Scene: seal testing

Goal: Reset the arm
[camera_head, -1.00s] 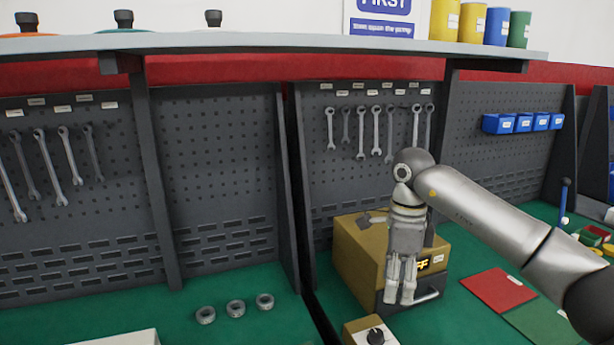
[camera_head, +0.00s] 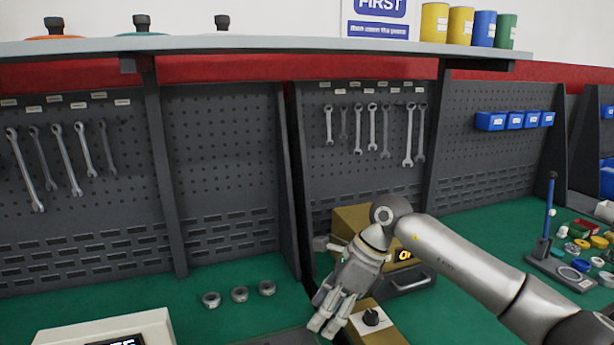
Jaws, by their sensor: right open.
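My right arm comes in from the right and crosses in front of a tan box-shaped machine (camera_head: 350,218). My right gripper (camera_head: 323,324) hangs tilted down to the left, open, with nothing seen between its fingers. Its fingertips are just left of a tan control box with a black knob (camera_head: 371,317); whether they touch it I cannot tell. The machine's lit display (camera_head: 405,255) is partly hidden by my arm. My left gripper is out of view.
Three grey rings (camera_head: 239,294) lie on the green bench (camera_head: 200,275). A white device (camera_head: 110,328) is at lower left. Pegboards with wrenches (camera_head: 372,127) and blue bins (camera_head: 490,121) stand behind. A stand with a blue lever (camera_head: 550,210) and small coloured parts are at right.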

